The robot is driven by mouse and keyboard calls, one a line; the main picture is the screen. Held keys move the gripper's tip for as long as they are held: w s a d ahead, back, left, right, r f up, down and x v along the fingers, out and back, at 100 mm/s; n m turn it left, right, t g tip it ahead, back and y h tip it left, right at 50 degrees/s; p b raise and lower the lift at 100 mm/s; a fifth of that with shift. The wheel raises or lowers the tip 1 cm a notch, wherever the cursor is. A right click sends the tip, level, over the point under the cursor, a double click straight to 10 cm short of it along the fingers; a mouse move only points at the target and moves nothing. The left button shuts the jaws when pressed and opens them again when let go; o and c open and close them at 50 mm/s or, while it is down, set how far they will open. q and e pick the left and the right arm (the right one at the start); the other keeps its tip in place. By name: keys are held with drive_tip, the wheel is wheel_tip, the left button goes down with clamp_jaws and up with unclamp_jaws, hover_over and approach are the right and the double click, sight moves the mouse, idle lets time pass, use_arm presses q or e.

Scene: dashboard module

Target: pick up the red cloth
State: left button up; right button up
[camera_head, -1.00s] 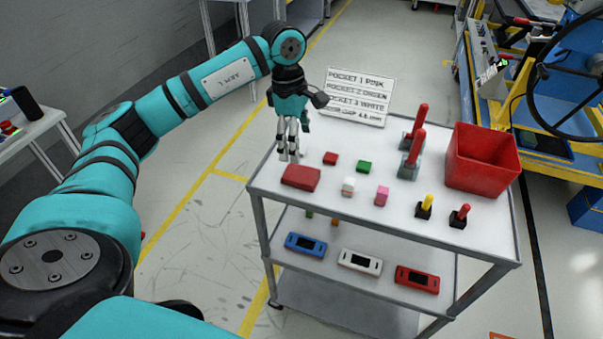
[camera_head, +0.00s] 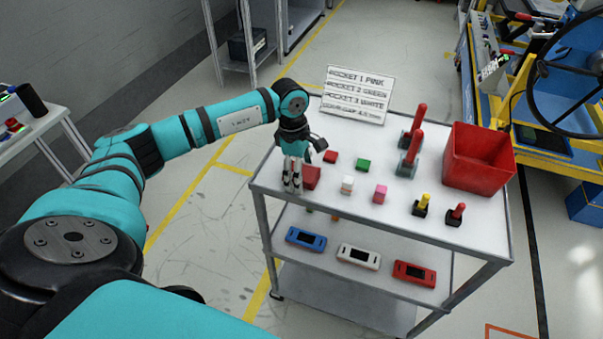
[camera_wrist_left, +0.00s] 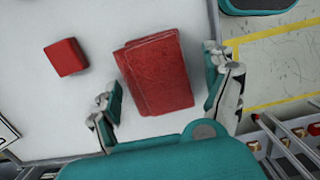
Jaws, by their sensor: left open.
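The red cloth (camera_head: 311,178) lies folded flat near the left end of the cart top. In the head view my left gripper (camera_head: 292,188) is in front of it and hides part of it. In the left wrist view the cloth (camera_wrist_left: 158,74) shows as a folded red block, and the open fingers of my left gripper (camera_wrist_left: 168,95) are on either side of its lower part. The gripper points down and holds nothing. I cannot tell how high the fingertips are above the cart top. My right gripper is not in view.
The cart top (camera_head: 300,133) also bears a small red block (camera_head: 330,157), a green block (camera_head: 364,164), white and pink blocks, red-handled tools (camera_head: 410,150) and a red bin (camera_head: 478,158). A sign (camera_head: 357,95) stands behind. Coloured modules lie on the lower shelf.

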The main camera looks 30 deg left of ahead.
use_arm(q)
drive_tip(key=c, duration=1.2)
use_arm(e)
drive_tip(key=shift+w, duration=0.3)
use_arm(q)
drive_tip(key=shift+r, duration=0.2)
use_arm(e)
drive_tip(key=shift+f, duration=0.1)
use_arm(q)
drive_tip(key=shift+r, duration=0.25)
drive_tip(key=shift+s+d+r+b, duration=0.1)
drive_tip(key=shift+s+r+b, duration=0.1)
drive_tip(key=shift+r+b, duration=0.4)
drive_tip(key=shift+s+r+b, duration=0.2)
drive_tip(key=shift+r+b, duration=0.15)
drive_tip(key=shift+r, duration=0.3)
drive_tip(key=s+d+b, duration=0.1)
drive_tip(key=s, duration=0.4)
drive_tip(key=s+d+r+b, duration=0.1)
drive_tip(key=s, duration=0.3)
drive_tip(key=s+d+b, duration=0.2)
drive_tip(key=s, duration=0.3)
drive_tip(key=shift+s+r, duration=0.35)
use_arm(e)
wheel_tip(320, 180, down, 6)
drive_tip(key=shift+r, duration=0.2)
